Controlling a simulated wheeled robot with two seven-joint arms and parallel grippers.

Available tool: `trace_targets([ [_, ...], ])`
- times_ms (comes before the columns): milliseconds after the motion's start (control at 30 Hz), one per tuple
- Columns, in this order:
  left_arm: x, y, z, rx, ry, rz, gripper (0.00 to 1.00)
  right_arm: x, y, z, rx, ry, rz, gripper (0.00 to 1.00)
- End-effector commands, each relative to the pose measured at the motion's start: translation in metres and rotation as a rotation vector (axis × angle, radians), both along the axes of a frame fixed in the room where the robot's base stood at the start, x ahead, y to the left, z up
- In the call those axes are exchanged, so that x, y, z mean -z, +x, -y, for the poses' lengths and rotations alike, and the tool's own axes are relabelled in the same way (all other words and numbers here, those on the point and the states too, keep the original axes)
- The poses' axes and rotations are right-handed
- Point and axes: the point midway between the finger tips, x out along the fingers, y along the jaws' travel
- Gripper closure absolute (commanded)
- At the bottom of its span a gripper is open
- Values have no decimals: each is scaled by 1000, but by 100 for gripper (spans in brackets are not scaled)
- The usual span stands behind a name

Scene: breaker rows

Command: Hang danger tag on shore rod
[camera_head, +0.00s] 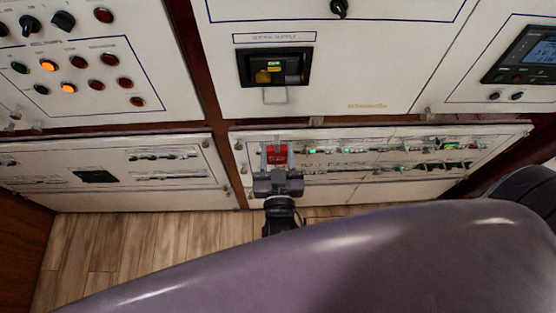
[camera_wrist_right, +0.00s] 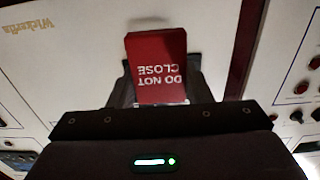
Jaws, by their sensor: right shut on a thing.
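The danger tag (camera_head: 277,154) is a small red card held in my right gripper (camera_head: 275,166), in front of the lower middle panel. In the right wrist view the tag (camera_wrist_right: 156,62) reads "DO NOT CLOSE" upside down and stands between the dark fingers (camera_wrist_right: 157,92). The right gripper is shut on its near end. The shore rod (camera_head: 274,97) seems to be the pale metal loop under the black shore supply breaker (camera_head: 275,67). It is above the tag and apart from it in the head view; I cannot make it out in the wrist view. My left gripper is not in view.
A lower panel (camera_head: 400,158) with rows of breakers and green lights lies behind my right gripper. A panel with lamps and knobs (camera_head: 75,70) is at upper left, a display (camera_head: 535,50) at upper right. My own arm covers much of the wooden floor (camera_head: 140,240).

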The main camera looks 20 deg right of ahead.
Motion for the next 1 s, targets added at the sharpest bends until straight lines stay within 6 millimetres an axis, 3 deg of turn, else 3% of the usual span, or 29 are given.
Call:
trace_targets([
  [1000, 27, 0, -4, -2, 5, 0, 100, 1, 79, 23, 0, 0, 1, 77],
])
